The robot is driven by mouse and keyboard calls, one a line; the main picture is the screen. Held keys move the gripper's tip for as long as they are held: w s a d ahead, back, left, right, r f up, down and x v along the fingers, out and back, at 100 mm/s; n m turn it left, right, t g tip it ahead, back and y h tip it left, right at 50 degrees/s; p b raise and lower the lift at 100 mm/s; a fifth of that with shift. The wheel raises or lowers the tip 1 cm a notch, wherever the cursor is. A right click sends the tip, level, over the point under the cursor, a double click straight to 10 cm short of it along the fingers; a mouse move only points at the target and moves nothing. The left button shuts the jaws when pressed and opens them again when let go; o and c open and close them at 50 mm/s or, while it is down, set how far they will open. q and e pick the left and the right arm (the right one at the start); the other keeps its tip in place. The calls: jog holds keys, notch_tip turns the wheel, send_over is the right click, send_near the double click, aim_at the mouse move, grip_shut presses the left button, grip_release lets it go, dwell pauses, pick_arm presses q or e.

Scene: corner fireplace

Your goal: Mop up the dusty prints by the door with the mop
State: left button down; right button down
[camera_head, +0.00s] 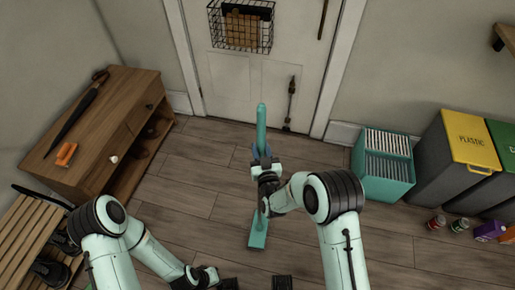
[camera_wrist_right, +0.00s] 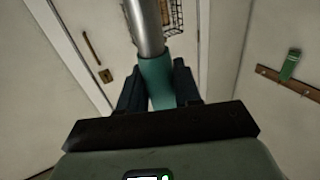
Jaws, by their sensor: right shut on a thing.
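The teal mop (camera_head: 257,232) stands nearly upright in front of me, with its flat head low over the wooden floor. Whether the head touches the floor is hard to tell. My right gripper (camera_head: 262,155) is shut on the mop's handle. In the right wrist view the two dark fingers close around the teal grip (camera_wrist_right: 157,82), and a grey metal shaft runs up from it. My left gripper (camera_head: 208,277) is low in the head view, away from the mop; its jaws are not clear. The white door (camera_head: 228,75) is behind the mop. I cannot make out dusty prints.
A wooden cabinet (camera_head: 125,88) with an umbrella and orange item on top stands left, above a slatted shoe bench (camera_head: 30,235). A teal crate (camera_head: 385,185), a yellow-lidded bin (camera_head: 470,140) and several cans stand right. The floor (camera_head: 195,165) left of the mop is clear.

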jog(key=s+d+b, duration=0.1)
jog(key=s+d, duration=0.1)
jog(key=d, duration=0.5)
jog(key=shift+s+d+b, duration=0.25)
jog(key=shift+d+b, duration=0.05)
jog(key=shift+d, duration=0.1)
dwell(0.3)
jog(key=s+d+b, duration=0.2)
jog(key=d, duration=0.5)
jog(key=shift+s+d, duration=0.25)
dwell(0.4)
jog(key=shift+f, duration=0.1)
